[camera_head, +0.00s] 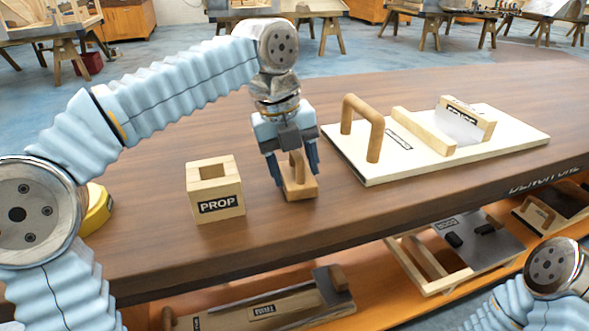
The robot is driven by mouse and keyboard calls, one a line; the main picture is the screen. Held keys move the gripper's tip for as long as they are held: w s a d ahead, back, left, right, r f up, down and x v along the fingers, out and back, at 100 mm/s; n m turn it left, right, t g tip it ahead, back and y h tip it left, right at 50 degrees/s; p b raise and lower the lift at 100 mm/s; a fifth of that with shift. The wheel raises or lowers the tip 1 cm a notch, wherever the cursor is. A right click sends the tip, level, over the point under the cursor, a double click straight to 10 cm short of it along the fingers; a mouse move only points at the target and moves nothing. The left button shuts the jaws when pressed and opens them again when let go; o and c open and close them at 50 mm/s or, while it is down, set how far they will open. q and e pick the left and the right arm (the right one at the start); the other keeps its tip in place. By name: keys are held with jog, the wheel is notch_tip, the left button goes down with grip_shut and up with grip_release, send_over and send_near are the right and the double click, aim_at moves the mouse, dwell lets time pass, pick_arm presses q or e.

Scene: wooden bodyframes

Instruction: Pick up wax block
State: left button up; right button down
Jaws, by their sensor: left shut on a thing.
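My left gripper (292,172) points straight down over the bench, in the middle of the view. It is shut on a small light-brown wooden block (302,190) with an upright handle, its fingers on either side of the handle. The block's base appears to be on or very close to the bench top. No label shows on this block, so I cannot tell for certain that it is the wax block. My right gripper is out of view; only part of my right arm shows at the lower right.
A hollow wooden box marked PROP (215,190) stands left of the block. A pale board (500,143) with a wooden handle lies to the right. The dark wooden bench (400,210) is clear between them. A lower shelf (400,312) holds more wooden tools.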

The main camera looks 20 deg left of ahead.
pick_arm(q)
jog(key=s+d+r, duration=0.1)
jog(key=r, duration=0.1)
jog(key=d+r+p, duration=0.1)
jog(key=r, duration=0.2)
jog(key=s+d+r+p, duration=0.1)
jog(key=r, duration=0.1)
jog(key=shift+s+d+r, duration=0.2)
jog(key=shift+s+r, duration=0.15)
jog(key=shift+r, duration=0.05)
jog(key=s+d+r+p, duration=0.1)
jog(key=s+d+r, duration=0.3)
jog(key=s+d, duration=0.2)
jog(key=shift+s+d+r, duration=0.2)
jog(key=shift+d, duration=0.45)
jog(key=o, duration=0.4)
jog(key=shift+c, duration=1.2)
